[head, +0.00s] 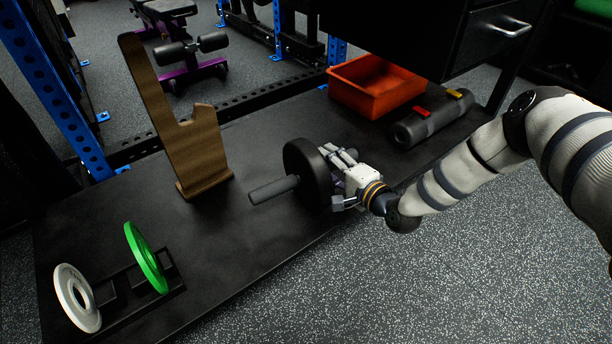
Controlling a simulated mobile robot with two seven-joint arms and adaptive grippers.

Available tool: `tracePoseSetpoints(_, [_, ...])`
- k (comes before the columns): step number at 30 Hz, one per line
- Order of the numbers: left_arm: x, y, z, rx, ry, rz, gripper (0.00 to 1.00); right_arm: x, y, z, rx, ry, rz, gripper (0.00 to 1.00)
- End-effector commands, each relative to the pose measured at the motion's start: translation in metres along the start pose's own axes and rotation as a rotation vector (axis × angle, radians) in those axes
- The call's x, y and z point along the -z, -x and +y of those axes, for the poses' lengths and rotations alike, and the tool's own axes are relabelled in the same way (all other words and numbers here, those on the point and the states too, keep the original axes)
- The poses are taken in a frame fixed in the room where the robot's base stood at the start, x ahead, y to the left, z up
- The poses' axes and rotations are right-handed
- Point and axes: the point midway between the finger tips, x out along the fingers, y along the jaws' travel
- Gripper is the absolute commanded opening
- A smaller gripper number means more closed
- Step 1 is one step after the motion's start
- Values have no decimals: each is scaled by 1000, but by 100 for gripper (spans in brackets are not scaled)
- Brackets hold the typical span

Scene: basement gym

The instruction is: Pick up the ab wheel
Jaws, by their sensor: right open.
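The ab wheel (303,172) stands on the black bench top in the middle of the head view. It has a black wheel and a dark grey handle stub that points left. My right gripper (340,178) comes in from the right and is at the right side of the wheel, where the other handle would be. Its fingers are open, and I cannot tell whether they touch the wheel. My left gripper is not in view.
A wooden stand (178,125) is left of the wheel. A green plate (146,258) and a white plate (62,297) stand in a black rack at the front left. An orange bin (372,88) and a dark grey roll (432,121) lie behind. The bench between rack and wheel is clear.

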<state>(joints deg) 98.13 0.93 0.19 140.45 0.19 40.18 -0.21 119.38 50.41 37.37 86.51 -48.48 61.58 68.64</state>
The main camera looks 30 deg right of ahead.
Motion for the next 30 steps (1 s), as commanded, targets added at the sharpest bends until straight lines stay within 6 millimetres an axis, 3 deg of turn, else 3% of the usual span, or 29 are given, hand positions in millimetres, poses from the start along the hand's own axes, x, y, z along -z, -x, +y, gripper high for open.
tracePoseSetpoints(2, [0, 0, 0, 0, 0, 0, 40, 0, 0, 0, 0, 0, 0, 45])
tracePoseSetpoints(8, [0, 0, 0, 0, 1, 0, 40, 0, 1, 0, 0, 0, 0, 0])
tracePoseSetpoints(20, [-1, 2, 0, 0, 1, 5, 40, 0, 1, -6, 4, -1, 0, 0])
tracePoseSetpoints(26, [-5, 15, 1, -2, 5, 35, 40, -1, 8, -41, 9, -2, 0, 0])
tracePoseSetpoints(30, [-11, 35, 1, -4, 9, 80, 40, -14, 40, -71, 10, -4, -2, 0])
